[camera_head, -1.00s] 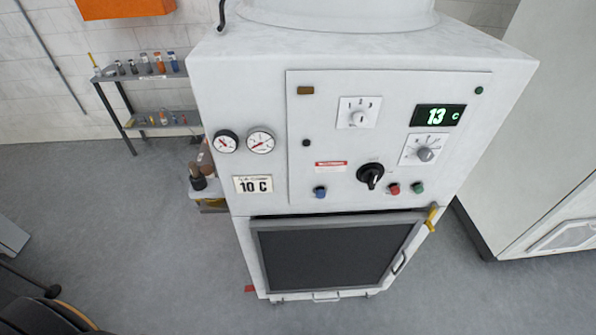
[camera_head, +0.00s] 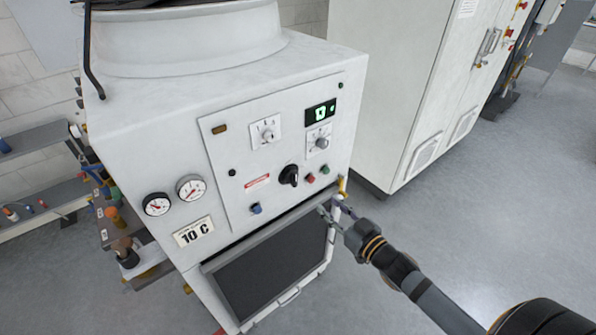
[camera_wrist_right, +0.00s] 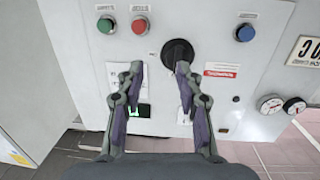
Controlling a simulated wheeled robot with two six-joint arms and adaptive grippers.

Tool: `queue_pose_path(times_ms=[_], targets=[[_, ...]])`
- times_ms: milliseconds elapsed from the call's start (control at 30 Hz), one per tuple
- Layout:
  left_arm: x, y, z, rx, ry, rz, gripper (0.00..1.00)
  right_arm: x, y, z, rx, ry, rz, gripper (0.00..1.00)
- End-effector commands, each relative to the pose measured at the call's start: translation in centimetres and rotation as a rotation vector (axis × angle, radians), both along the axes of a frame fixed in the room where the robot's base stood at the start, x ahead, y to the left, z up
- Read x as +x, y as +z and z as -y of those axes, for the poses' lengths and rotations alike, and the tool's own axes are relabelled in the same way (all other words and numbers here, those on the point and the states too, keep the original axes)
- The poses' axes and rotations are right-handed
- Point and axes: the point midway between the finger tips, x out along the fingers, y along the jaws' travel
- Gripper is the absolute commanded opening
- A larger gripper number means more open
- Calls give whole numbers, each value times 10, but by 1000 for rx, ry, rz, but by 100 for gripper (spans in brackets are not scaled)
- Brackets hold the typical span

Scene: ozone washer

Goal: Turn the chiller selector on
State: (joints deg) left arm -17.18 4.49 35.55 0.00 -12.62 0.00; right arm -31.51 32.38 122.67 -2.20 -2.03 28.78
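The white chiller's control panel (camera_head: 215,160) carries a large black rotary selector (camera_head: 289,175). Its label is too small to read. It also shows in the right wrist view, where the panel appears upside down, as a black knob (camera_wrist_right: 178,54). My right gripper (camera_head: 335,211) is in front of the panel, lower and to the right of the selector in the head view. In the wrist view its two fingers (camera_wrist_right: 160,68) are spread and empty, with the knob just beyond the tips, nearer the right finger. Contact cannot be seen. My left gripper is not in view.
Red (camera_head: 310,178) and green (camera_head: 325,169) buttons sit right of the selector, a blue button (camera_head: 256,208) to its left. A smaller knob (camera_head: 321,142) and a green-digit display (camera_head: 320,112) are above. A white cabinet (camera_head: 385,90) stands right.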

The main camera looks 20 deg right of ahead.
Motion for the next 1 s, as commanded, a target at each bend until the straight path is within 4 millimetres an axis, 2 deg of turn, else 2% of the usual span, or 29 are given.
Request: queue_pose_path(times_ms=[33, 100, 200, 367, 667, 833, 867, 1000], targets=[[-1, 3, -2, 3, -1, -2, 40, -4, 23, -12, 13, 31, 30, 36], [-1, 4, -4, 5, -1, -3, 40, -7, 42, -23, 29, 60, 59, 36], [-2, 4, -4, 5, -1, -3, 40, -10, 51, -29, 39, 75, 74, 36], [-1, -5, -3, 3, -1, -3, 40, -6, 48, -29, 38, 72, 77, 36], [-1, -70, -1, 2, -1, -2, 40, 19, 40, -38, 40, 71, 81, 36], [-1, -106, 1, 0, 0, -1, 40, 42, 42, -48, 42, 76, 85, 36], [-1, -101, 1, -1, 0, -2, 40, 48, 47, -47, 45, 67, 82, 36], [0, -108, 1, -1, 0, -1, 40, 66, 49, -56, 48, 72, 80, 36]])
